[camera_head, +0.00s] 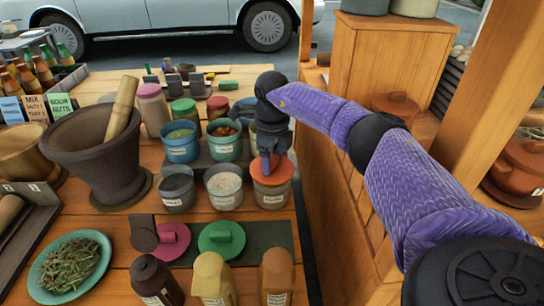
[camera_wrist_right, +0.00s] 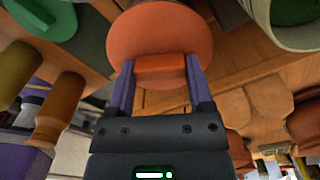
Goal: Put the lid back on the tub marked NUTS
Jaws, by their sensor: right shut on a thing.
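My right gripper (camera_head: 269,165) is shut on the block handle of a round orange lid (camera_head: 272,172). In the right wrist view, the fingers (camera_wrist_right: 160,85) pinch the handle of the orange lid (camera_wrist_right: 160,30) from both sides. The lid is at the top of a labelled tub (camera_head: 271,198) at the right end of the front row; I cannot tell whether it is seated or slightly above. That tub's contents are hidden. Labels are too small to read surely. An open teal tub (camera_head: 223,149) behind holds brown pieces. My left gripper is not in view.
Open tubs stand close by: a blue one (camera_head: 181,148), a grey one (camera_head: 176,192) and one with pale contents (camera_head: 223,192). A pink lid (camera_head: 174,240) and a green lid (camera_head: 221,237) lie in front. A wooden cabinet (camera_head: 345,200) stands right of the table.

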